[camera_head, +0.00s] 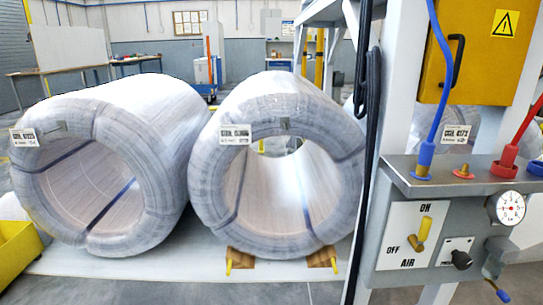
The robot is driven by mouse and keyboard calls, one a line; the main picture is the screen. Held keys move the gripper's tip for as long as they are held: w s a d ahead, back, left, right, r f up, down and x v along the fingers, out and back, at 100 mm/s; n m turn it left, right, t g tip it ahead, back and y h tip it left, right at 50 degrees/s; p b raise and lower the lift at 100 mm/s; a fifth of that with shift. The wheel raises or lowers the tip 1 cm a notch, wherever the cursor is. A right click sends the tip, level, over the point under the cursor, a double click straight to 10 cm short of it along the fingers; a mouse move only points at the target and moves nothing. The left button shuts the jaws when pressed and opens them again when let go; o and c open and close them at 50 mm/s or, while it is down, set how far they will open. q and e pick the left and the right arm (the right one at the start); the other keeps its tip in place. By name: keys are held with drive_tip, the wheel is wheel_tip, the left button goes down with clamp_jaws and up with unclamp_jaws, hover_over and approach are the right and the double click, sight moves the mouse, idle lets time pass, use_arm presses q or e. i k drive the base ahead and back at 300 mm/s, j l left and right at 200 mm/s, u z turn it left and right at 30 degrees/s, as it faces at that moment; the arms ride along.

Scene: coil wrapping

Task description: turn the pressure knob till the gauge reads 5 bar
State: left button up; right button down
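The pressure gauge (511,208) is a small round white dial on the right end of the grey control panel. Its numbers and needle are too small to read for sure. A black knob (461,260) sits below and left of it on a white label plate, whose lettering looks like the start of "PRESSURE". A yellow air lever (421,232) stands on a white plate marked ON, OFF and AIR; it points up, tilted slightly right. Neither of my grippers shows in the head view, and nothing touches the knob.
The panel's top shelf (440,178) holds blue and red hose fittings. A blue hose (440,60) rises past a yellow electrical box (468,50). A dark cable (370,130) hangs left of the panel. Two wrapped coils (150,110) (275,95) lie on the left. A grey-and-blue fitting (500,250) juts out below the gauge.

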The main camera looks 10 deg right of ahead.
sight(460, 260)
drive_tip(key=z, duration=1.6)
